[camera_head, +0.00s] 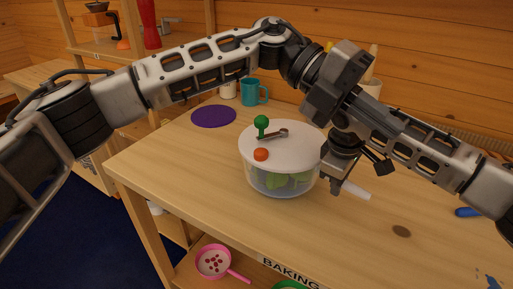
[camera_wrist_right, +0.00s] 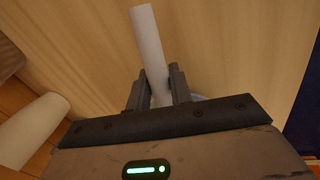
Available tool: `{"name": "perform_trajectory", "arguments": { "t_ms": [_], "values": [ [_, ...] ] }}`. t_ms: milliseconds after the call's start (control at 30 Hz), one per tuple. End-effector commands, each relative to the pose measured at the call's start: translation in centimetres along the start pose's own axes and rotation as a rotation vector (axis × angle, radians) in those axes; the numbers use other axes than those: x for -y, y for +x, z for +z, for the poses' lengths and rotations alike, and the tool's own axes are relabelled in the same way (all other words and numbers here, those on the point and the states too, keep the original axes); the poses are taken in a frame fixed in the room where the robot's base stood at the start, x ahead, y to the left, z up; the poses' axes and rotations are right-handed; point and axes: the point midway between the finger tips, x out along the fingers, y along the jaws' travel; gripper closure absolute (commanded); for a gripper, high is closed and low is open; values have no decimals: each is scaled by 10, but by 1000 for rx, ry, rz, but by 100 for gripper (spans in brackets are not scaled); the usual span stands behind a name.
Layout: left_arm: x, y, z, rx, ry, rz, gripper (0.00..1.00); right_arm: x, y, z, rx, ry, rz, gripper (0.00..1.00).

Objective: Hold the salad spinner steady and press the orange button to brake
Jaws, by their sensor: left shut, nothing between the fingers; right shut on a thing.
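The salad spinner (camera_head: 281,165) stands upright on the wooden table, with a white lid (camera_head: 295,152), clear bowl and green leaves inside. The orange button (camera_head: 261,154) is on the front left of the lid, uncovered. A grey crank with a green knob (camera_head: 261,122) is behind it. My right gripper (camera_head: 336,178) is at the spinner's right side, shut on a white handle (camera_head: 357,190); the handle also shows between its fingers in the right wrist view (camera_wrist_right: 150,45). My left gripper (camera_head: 382,164) is shut and empty, right of the spinner, away from the button; the arms overlap there.
A purple mat (camera_head: 213,116) and a teal mug (camera_head: 254,92) are at the back of the table (camera_head: 190,165). The front left of the table is clear. A pink pan (camera_head: 213,262) is on the shelf below. My left arm spans above the spinner and crosses my right.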

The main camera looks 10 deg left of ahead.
Motion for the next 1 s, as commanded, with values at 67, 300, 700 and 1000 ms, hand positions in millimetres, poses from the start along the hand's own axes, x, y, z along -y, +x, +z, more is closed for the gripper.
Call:
{"name": "perform_trajectory", "arguments": {
  "t_ms": [67,300,700,1000],
  "values": [
    [22,12,1,79,-43,-206,100,-1,-1,0,-2,1,1,100],
    [74,-19,13,362,-286,-753,100,-1,-1,0,-2,1,2,100],
    [0,-137,3,861,-1006,-1331,100,-1,-1,0,-2,1,2,100],
    [-104,-163,-65,1173,-1552,-1401,100,-1,-1,0,-3,1,2,100]
  ]
}}
